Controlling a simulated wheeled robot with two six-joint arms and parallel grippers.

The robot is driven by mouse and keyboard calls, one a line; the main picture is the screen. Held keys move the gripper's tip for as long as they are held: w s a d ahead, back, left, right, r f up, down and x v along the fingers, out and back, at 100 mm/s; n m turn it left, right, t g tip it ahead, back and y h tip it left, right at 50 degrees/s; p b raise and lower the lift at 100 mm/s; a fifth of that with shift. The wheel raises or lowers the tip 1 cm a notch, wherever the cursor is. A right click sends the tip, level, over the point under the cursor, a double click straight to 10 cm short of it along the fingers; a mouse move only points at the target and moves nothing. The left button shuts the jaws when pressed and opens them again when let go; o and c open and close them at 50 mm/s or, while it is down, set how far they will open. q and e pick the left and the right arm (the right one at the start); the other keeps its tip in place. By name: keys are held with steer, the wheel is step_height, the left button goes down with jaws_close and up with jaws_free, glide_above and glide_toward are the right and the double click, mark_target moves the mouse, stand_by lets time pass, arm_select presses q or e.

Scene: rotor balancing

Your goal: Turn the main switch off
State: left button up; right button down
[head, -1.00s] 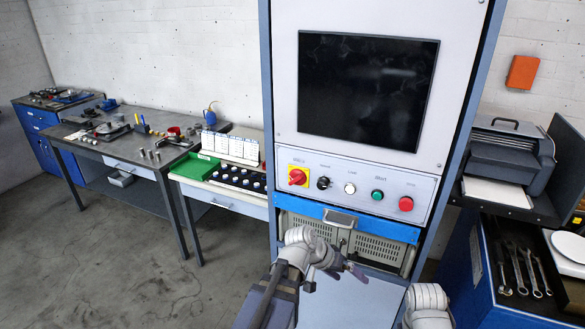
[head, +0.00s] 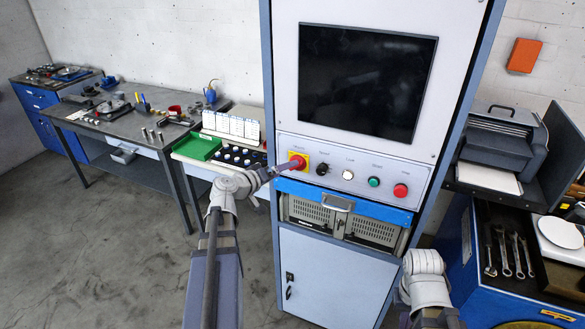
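The main switch (head: 298,161) is a red rotary knob on a yellow plate, at the left end of the control panel (head: 330,160) below the dark screen. My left gripper (head: 284,168) is at the switch's lower left, its fingers pointing at the knob. It overlaps the yellow plate's edge in the picture; I cannot tell whether it touches the knob. The fingers are too small and edge-on to show whether they are open or shut. The knob's angle is hard to read. My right arm shows at the lower right, but its gripper is not visible.
To the right of the switch are a black knob (head: 322,169), a white button (head: 347,175), a green button (head: 374,181) and a red button (head: 400,190). A blue-fronted drawer (head: 375,210) with a handle sits below. A bench (head: 185,150) with a green tray (head: 197,147) stands left.

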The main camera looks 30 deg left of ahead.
arm_select(q)
steer(key=shift+b+x, duration=0.6)
steer(key=shift+x, duration=2.15)
steer(key=c, duration=1.4)
